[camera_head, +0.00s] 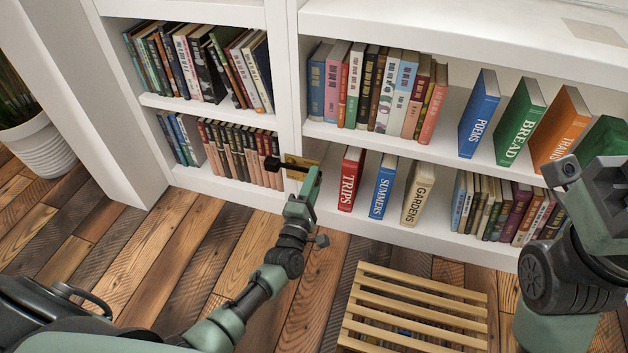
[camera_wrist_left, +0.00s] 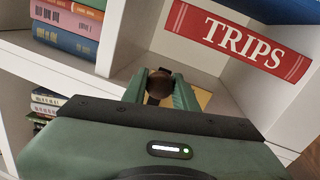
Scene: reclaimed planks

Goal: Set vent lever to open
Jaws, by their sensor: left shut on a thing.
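My left gripper (camera_head: 311,174) is at the plate, shut on the lever. In the left wrist view the round dark knob (camera_wrist_left: 159,86) sits between the green fingers, and part of the yellowish plate (camera_wrist_left: 204,97) shows behind. The fingers hide part of the lever, and I see no open or closed marking. My right arm is at the right edge; its fingers cannot be made out.
A red TRIPS book (camera_head: 350,179) stands just right of the lever, with SUMMERS (camera_head: 382,187) and GARDENS (camera_head: 417,194) beyond. Brown books (camera_head: 238,155) fill the shelf to its left. A slatted wooden crate (camera_head: 413,308) stands on the plank floor. A potted plant (camera_head: 38,146) is far left.

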